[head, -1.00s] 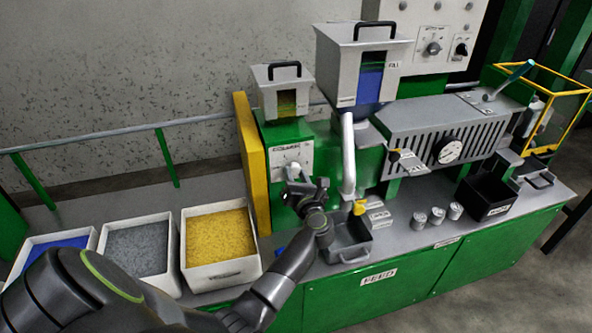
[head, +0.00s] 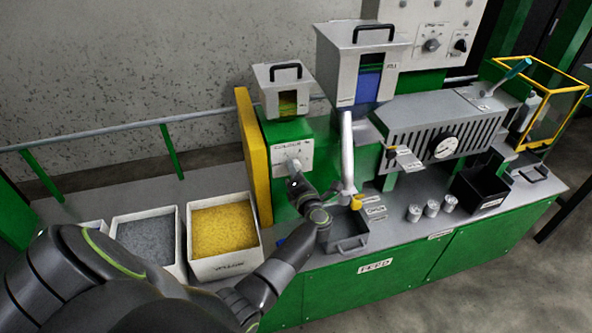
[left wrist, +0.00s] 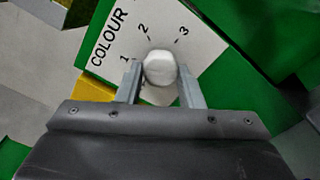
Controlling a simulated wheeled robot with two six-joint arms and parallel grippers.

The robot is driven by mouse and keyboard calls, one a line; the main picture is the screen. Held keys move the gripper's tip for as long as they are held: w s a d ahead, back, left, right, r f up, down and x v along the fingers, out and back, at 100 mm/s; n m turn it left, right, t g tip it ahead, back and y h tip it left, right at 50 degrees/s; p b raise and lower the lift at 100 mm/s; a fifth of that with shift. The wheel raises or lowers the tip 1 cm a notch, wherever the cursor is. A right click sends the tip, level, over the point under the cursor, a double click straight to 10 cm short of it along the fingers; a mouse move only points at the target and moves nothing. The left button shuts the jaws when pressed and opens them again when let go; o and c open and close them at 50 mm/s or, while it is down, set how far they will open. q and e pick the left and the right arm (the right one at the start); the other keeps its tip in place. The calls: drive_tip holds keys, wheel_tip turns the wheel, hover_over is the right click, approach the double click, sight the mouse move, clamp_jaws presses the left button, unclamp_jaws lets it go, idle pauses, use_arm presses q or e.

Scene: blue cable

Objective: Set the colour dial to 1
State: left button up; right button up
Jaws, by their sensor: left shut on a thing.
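The colour dial is a pale round knob (left wrist: 160,67) on a white plate (left wrist: 105,60) marked COLOUR with 1, 2 and 3. In the head view the plate (head: 305,151) is on the green machine front below the small hopper. My left gripper (left wrist: 160,82) has one finger on each side of the knob and is shut on it. In the head view my left gripper (head: 294,170) reaches the plate from below. I cannot tell which number the knob points to. My right gripper is not in view.
A yellow guard (head: 256,155) stands left of the dial, and a metal pipe (head: 346,155) runs down on its right. Below are a dark tray (head: 349,243) and bins of yellow (head: 223,230) and grey (head: 147,239) pellets. Three small cups (head: 431,208) stand farther right.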

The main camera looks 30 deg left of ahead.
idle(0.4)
use_arm(q)
drive_tip(key=o, duration=1)
drive_tip(key=shift+c, duration=0.2)
drive_tip(key=shift+d, duration=0.1)
